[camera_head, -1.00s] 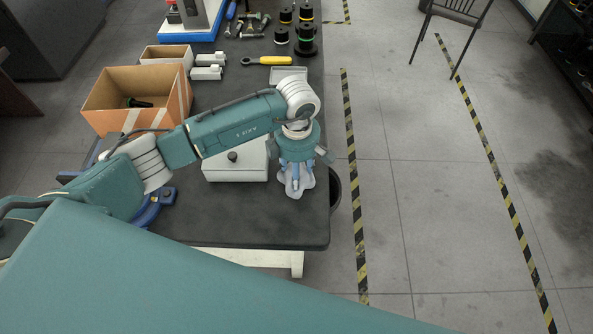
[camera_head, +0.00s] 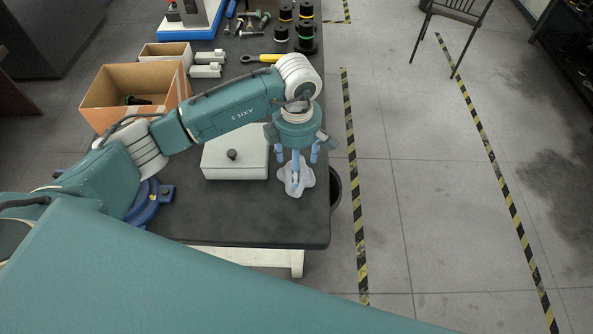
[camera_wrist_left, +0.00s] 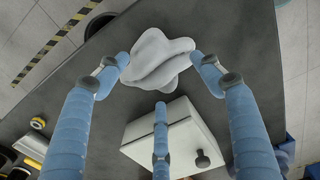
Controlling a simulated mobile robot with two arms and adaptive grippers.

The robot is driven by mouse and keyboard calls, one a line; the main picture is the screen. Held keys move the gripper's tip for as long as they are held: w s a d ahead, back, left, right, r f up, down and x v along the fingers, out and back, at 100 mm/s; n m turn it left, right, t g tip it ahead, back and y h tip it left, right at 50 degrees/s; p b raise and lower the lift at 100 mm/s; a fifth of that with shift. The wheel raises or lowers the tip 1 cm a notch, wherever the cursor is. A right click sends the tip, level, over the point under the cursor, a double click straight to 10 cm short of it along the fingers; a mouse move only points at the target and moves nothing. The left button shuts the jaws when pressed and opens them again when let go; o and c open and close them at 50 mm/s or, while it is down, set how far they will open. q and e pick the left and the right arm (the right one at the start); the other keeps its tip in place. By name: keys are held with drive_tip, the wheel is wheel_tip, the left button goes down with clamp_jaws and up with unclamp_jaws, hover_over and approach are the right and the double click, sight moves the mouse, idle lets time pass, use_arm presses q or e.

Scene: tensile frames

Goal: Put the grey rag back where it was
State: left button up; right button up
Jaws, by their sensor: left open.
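The grey rag (camera_head: 306,181) lies crumpled and flat on the dark worktable (camera_head: 230,222), near its right edge. In the left wrist view the rag (camera_wrist_left: 155,52) is pale grey, folded in soft lobes. My left gripper (camera_head: 297,162), with blue fingers, points down just above the rag. It is open; its fingers (camera_wrist_left: 160,76) are spread around the rag with nothing held between them. In the head view one finger overlaps the rag; I cannot tell whether it touches. My right gripper is not in view.
A white box with a black knob (camera_head: 222,168) stands left of the rag. An open cardboard box (camera_head: 125,112) is farther left. A yellow wrench (camera_head: 262,58) and several spools (camera_head: 305,38) lie behind. A dark bin (camera_head: 335,187) stands beyond the table's right edge.

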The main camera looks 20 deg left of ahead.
use_arm(q)
wheel_tip(320, 180, up, 8)
drive_tip(key=b, duration=0.1)
drive_tip(key=shift+b, duration=0.4)
